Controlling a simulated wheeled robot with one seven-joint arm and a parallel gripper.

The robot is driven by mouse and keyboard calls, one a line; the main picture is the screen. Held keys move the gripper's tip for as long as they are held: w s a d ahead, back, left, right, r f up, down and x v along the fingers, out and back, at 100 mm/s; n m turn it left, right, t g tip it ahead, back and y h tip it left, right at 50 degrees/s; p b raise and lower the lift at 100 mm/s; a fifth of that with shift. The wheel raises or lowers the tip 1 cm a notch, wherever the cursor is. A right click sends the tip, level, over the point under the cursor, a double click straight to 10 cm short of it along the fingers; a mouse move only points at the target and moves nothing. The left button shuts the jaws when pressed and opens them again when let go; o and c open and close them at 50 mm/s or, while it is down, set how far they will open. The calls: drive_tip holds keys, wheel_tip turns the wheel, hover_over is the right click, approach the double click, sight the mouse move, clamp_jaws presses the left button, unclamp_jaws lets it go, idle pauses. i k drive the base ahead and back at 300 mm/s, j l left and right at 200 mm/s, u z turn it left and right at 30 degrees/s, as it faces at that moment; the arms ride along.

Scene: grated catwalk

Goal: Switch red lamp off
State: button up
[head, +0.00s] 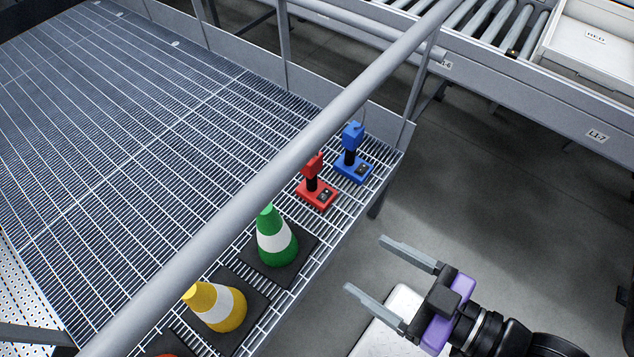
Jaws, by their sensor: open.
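The red lamp (317,194) stands upright on the grated catwalk, near its right-hand edge. It has a flat red base with a small dark switch panel, a black stem and a red head. My gripper (363,265) is open and empty, at the lower right. It is beyond the catwalk edge in the picture, apart from the lamp, with its fingers pointing left.
A blue lamp (353,166) stands right behind the red one. A green-and-white cone (275,240) and a yellow-and-white cone (222,307) stand in front of it. A thick grey handrail (235,205) crosses diagonally. A roller conveyor (500,75) runs at upper right. Bare floor lies between.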

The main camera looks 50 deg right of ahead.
sight(326, 193)
drive_tip(key=k+l, duration=0.2)
drive_tip(key=l, duration=0.2)
drive_tip(key=k+l, duration=0.25)
drive_tip(key=l, duration=0.2)
drive_tip(key=k+l, duration=0.2)
drive_tip(key=l, duration=0.2)
drive_tip(key=u, duration=0.05)
